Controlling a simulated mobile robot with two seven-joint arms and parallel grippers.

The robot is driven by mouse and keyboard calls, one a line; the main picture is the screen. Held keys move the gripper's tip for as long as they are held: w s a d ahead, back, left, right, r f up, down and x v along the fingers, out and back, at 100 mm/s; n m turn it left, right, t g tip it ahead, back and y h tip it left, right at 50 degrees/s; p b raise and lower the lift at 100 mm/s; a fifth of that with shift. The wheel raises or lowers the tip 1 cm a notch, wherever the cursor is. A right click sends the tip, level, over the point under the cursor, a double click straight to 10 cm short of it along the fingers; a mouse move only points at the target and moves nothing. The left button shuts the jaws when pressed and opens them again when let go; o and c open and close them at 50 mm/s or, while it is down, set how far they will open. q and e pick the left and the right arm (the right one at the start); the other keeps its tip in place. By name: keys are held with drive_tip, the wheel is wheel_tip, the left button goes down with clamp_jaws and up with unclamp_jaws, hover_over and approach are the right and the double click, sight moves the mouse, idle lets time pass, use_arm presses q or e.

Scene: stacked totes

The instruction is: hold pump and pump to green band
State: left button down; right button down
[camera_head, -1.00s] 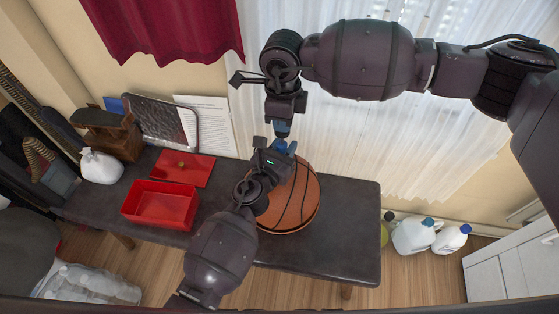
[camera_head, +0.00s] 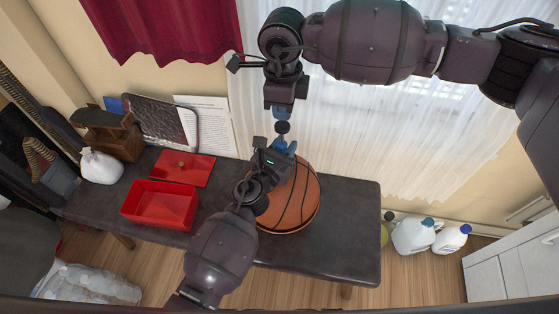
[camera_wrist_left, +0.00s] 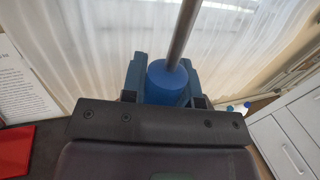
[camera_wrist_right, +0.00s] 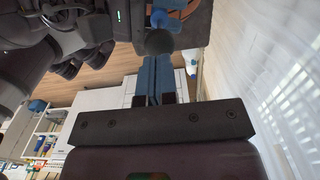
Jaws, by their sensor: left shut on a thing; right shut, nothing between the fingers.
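The pump has a blue body (camera_wrist_left: 168,84), a metal rod (camera_wrist_left: 183,34) and a dark round knob (camera_head: 282,127). My left gripper (camera_head: 284,148) is shut on the blue body, and the pump stands upright above the basketball. The rod rises out of the body in the left wrist view. My right gripper (camera_head: 281,113) is shut and empty, pointing down just above the knob. In the right wrist view its blue fingers (camera_wrist_right: 155,78) point at the knob (camera_wrist_right: 159,41); I cannot tell whether they touch it. No green band is visible.
The orange basketball (camera_head: 297,205) sits on the dark table (camera_head: 340,225). A red box (camera_head: 160,207) and a red lid (camera_head: 184,168) lie to its left. White jugs (camera_head: 413,236) stand on the floor at right. The table's right end is clear.

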sight(282, 125)
drive_tip(key=shift+f, duration=0.1)
drive_tip(key=shift+f, duration=3.2)
drive_tip(key=shift+r, duration=3.25)
drive_tip(key=shift+f, duration=0.1)
drive_tip(key=shift+f, duration=3.1)
drive_tip(key=shift+r, duration=3.2)
